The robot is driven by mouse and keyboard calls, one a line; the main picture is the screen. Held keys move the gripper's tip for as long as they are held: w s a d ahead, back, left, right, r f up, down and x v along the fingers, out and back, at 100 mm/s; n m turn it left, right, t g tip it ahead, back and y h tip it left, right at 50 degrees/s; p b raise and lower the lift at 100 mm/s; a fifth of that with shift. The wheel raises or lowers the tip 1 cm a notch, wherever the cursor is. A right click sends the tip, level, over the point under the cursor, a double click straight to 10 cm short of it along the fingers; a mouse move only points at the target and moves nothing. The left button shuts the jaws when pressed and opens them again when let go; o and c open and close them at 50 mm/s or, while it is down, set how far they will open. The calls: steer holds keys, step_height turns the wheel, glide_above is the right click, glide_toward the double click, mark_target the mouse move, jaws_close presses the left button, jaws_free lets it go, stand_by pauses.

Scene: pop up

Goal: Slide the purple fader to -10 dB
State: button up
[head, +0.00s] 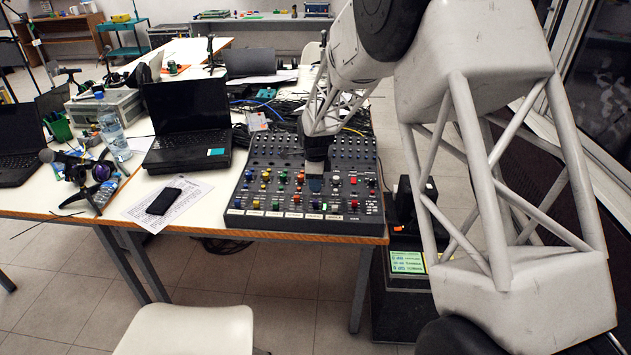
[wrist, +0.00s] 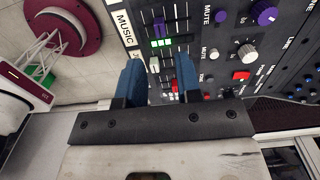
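The mixing console (head: 368,197) lies on the front right of the table, with rows of coloured knobs and small faders. My gripper (head: 315,183) is low over the console's front middle part, and my arm hides some of the controls. In the wrist view its two blue fingers (wrist: 160,60) stand apart, with a gap between them. A white cap (wrist: 154,64) and lit green buttons (wrist: 161,43) show in or just beyond the gap. A small dark purplish cap (wrist: 158,22) shows further up; I cannot tell for sure that it is the purple fader. The dB marks are not readable.
Purple knobs (wrist: 263,13), a white knob (wrist: 247,54) and a red button (wrist: 241,76) stand to the right of the fingers. A laptop (head: 187,122), a black phone (head: 164,201) and a bottle (head: 114,135) are left of the console. Cables lie behind it.

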mark_target(315, 201)
steer(key=shift+f, duration=3.9)
jaws_close()
